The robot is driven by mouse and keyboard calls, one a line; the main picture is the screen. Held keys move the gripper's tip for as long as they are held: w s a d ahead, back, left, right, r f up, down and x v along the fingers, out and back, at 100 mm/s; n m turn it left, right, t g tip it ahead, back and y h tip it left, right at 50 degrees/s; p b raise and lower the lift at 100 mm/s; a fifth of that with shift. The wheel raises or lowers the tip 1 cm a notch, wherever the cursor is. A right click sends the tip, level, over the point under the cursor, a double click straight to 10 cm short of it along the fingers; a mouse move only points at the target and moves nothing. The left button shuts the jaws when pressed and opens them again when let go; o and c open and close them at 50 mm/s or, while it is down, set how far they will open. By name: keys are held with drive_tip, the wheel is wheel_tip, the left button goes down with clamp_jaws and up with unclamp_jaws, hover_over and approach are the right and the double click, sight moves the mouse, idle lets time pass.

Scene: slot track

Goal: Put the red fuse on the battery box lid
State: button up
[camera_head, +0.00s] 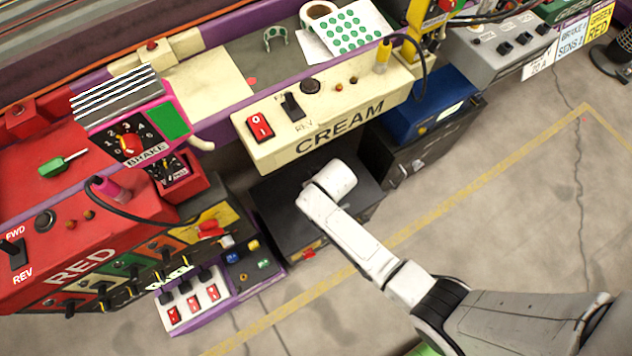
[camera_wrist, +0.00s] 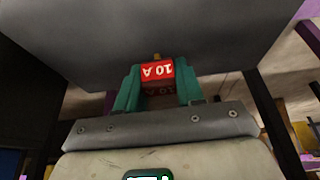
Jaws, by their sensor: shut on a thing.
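The red fuse (camera_wrist: 158,72), marked "10 A", is between the two teal fingers of my gripper (camera_wrist: 158,82) in the wrist view. The gripper is shut on it. A broad dark grey surface (camera_wrist: 170,30), apparently the battery box lid, lies just beyond the fuse; I cannot tell whether they touch. In the head view, my white wrist is over the dark box (camera_head: 275,205) under the cream panel, apparently the battery box. My wrist hides part of its top, and my fingers and the fuse are hidden there.
The cream control panel (camera_head: 325,118) overhangs behind the dark box. The red panel (camera_head: 100,235) and a white switch block (camera_head: 190,303) stand to the left. A blue box (camera_head: 430,105) on a black cabinet stands to the right. Floor in front is clear.

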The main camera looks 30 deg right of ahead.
drive_tip(key=shift+w+f, duration=0.2)
drive_tip(key=shift+f, duration=0.05)
drive_tip(key=shift+w+d+f+b, duration=0.1)
drive_tip(key=shift+f+b, duration=0.75)
drive_tip(key=shift+f, duration=0.7)
drive_tip(key=shift+f, duration=0.1)
drive_tip(key=o, duration=1.2)
drive_tip(key=shift+c, duration=0.2)
drive_tip(key=p+v, duration=0.5)
drive_tip(key=v, duration=0.7)
